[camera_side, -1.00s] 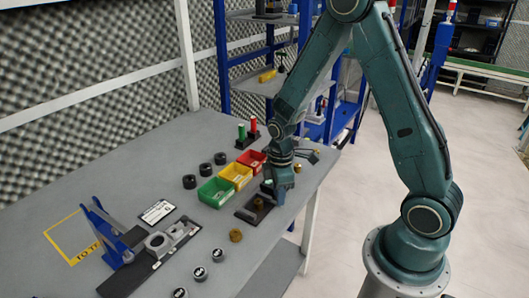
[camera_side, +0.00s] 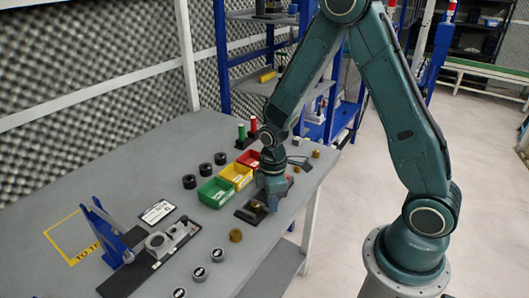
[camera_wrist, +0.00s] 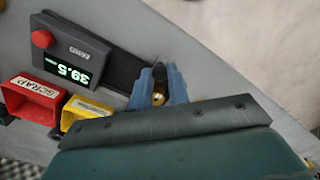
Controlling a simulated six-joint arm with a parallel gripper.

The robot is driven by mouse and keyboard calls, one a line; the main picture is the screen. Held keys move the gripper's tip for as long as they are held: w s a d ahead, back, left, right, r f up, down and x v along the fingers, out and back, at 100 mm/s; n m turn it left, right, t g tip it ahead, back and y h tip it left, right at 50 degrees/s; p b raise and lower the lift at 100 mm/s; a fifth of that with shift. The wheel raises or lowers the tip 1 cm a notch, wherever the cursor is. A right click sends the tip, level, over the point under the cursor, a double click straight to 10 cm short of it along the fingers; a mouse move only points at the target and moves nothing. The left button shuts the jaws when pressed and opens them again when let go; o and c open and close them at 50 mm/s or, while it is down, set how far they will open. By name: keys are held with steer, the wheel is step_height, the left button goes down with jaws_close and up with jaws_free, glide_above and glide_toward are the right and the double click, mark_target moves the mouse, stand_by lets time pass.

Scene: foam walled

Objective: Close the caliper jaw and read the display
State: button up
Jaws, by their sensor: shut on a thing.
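The caliper display unit (camera_wrist: 72,52) is a dark box with a red button, seen upside down in the wrist view. Its lit screen (camera_wrist: 68,72) appears to read 39.5. A black beam (camera_wrist: 122,70) runs from the box toward my gripper (camera_wrist: 160,92). The blue fingers are shut around a small dark piece with a round brass end, apparently the caliper jaw (camera_wrist: 158,76). In the side view my gripper (camera_side: 273,205) is low over the black base (camera_side: 244,216) near the bench's right edge; the fingertips are partly hidden there.
Green (camera_side: 215,192), yellow (camera_side: 236,176) and red bins stand left of my gripper. A brass part (camera_side: 236,235) lies in front. Several black rings, a black fixture (camera_side: 150,255) and a label plate (camera_side: 157,211) are farther left.

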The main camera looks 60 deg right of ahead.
steer(key=shift+a, duration=0.5)
steer(key=o, duration=0.5)
steer(key=shift+c, duration=0.2)
steer(key=shift+r, duration=0.15)
step_height(320, 180, up, 14)
steer(key=shift+f, duration=0.2)
stand_by(1.1)
